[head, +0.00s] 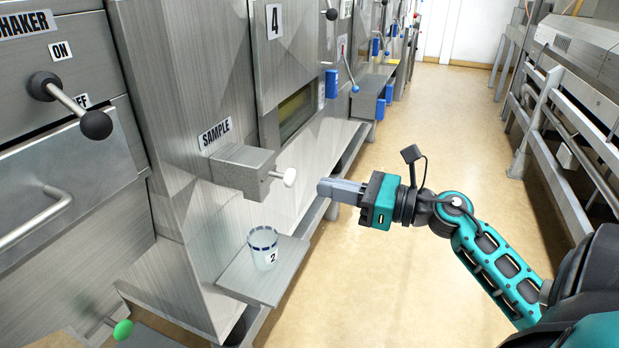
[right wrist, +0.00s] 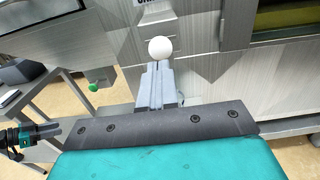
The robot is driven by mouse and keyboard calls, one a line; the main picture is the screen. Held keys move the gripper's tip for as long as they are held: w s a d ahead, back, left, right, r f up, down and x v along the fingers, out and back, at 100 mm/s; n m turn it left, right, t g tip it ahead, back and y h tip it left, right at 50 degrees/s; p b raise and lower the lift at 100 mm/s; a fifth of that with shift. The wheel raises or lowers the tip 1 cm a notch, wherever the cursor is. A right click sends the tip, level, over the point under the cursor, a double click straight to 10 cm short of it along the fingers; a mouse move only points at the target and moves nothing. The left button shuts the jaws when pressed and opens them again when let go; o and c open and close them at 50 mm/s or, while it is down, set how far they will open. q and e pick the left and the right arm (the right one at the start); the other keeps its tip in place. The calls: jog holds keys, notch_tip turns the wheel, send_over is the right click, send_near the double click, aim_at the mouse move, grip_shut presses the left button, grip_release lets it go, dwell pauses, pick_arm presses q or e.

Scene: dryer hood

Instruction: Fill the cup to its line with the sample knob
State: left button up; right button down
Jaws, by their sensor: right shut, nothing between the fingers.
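The sample knob (head: 290,177) is a small white ball on a short stem at the SAMPLE box (head: 243,170). It also shows in the right wrist view (right wrist: 159,48), just beyond the fingertips. A clear cup (head: 263,249) with a blue dashed line near its rim and a "2" label stands upright on a metal shelf (head: 240,277) below the box. I cannot make out any contents. My right gripper (head: 322,188) is shut and empty, just right of the knob and apart from it. My left gripper (right wrist: 58,132) shows small at the left of the right wrist view; its jaws are unclear.
A lever with a black ball (head: 96,125) and a metal handle (head: 45,215) stick out at the left. A green knob (head: 123,329) is low at the left. Blue-handled levers (head: 351,80) line the machines further back. The aisle floor (head: 440,120) is clear.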

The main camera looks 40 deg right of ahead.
aim_at(293, 177)
jog(key=shift+p+x, duration=0.45)
jog(key=shift+x, duration=1.9)
jog(key=shift+x, duration=1.4)
jog(key=shift+a+r, duration=0.1)
jog(key=shift+r, duration=0.15)
dwell(4.0)
